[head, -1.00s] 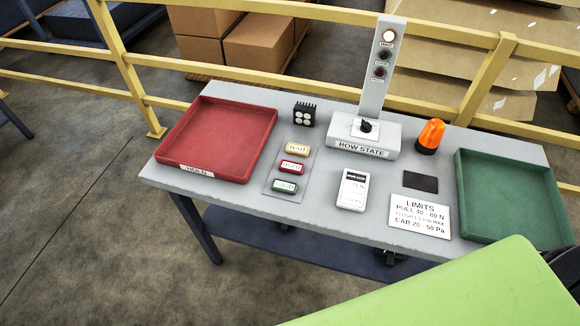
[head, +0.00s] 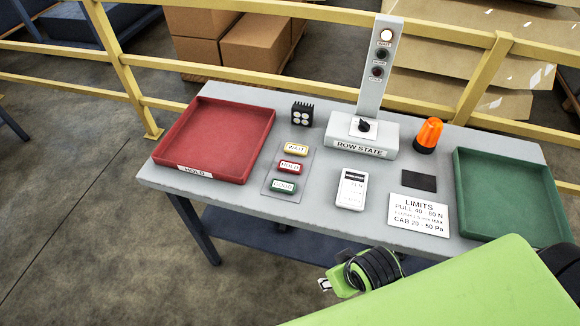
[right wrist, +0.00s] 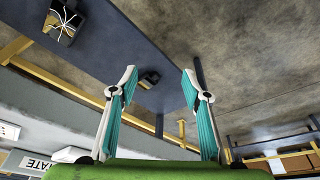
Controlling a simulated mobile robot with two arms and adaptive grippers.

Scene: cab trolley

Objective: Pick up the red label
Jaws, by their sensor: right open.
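The red label (head: 290,166), marked HOLD, lies on a grey card (head: 276,181) on the table. It is between the yellow WAIT label (head: 297,148) and the green GOOD label (head: 284,186). My right arm's green link comes in at the lower right of the head view. Its dark wrist shows below the table's front edge, apart from the label. In the right wrist view my right gripper (right wrist: 158,85) is open and empty, with two teal-padded fingers spread. The red label is not seen there. My left gripper is not in view.
The table (head: 245,225) also bears a red HOLD tray (head: 213,118), a green tray (head: 510,190), a white gauge (head: 352,189), the ROW STATE post (head: 362,135), an orange beacon (head: 427,135) and a LIMITS plate (head: 419,216). A yellow railing (head: 300,12) runs behind.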

